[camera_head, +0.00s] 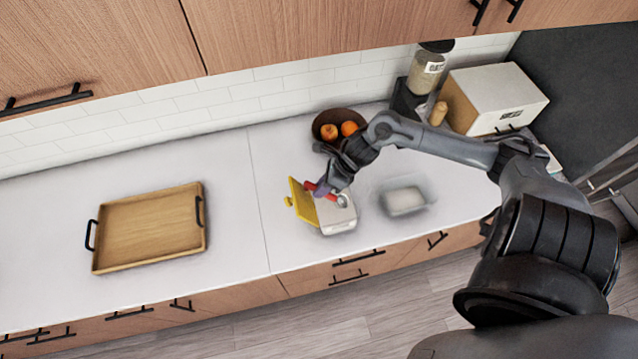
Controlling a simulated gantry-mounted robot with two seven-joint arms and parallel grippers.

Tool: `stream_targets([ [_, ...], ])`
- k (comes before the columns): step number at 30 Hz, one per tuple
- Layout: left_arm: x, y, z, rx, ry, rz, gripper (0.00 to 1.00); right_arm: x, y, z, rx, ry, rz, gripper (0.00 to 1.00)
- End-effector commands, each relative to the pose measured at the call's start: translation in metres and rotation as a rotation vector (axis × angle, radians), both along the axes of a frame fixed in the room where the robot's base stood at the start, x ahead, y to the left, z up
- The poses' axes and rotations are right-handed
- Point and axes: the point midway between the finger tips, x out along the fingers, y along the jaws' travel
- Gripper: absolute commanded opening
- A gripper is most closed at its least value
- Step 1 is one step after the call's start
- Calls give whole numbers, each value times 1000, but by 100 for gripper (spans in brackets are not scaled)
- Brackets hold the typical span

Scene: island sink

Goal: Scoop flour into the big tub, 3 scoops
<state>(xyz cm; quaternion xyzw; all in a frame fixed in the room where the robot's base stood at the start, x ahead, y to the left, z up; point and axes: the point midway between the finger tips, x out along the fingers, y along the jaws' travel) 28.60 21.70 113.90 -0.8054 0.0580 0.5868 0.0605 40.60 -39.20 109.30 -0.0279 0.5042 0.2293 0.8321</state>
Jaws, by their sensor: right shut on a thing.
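A white box (337,219) with a raised yellow lid (302,203) stands on the counter near its front edge. My right gripper (328,186) is over this box and is shut on a scoop with a red handle and a small metal bowl (343,201). The scoop's bowl is over the box opening; whether it holds flour is too small to tell. A pale rectangular tub (404,201) stands on the counter to the right of the box, apart from it. What is inside the box and the tub is not clear. My left gripper is not in view.
A dark bowl with oranges (338,125) stands behind my right gripper. A wooden tray (150,228) with black handles lies on the left. A jar (426,72), a wooden grinder (438,114) and a bread box (497,98) stand at the back right. The counter between tray and box is clear.

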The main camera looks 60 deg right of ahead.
Motion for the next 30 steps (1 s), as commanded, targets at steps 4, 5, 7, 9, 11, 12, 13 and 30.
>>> stream_targets([
  [4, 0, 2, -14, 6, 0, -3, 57, -8, 0, -19, 27, -61, -3, 0],
  [5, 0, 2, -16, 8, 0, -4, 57, -9, -1, -22, 31, -73, -2, 0],
  [7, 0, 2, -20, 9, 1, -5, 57, -11, -3, -27, 36, -102, -5, 0],
  [9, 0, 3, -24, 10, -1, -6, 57, -12, -5, -30, 32, -104, -1, 0],
  [11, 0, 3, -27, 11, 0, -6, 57, -13, -5, -34, 32, -103, 0, 0],
  [12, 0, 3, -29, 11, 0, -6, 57, -14, -5, -36, 33, -104, 0, 0],
  [13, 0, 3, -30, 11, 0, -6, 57, -14, -5, -38, 33, -104, 0, 0],
  [30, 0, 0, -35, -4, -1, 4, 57, -18, -7, -47, 33, -102, 0, 0],
])
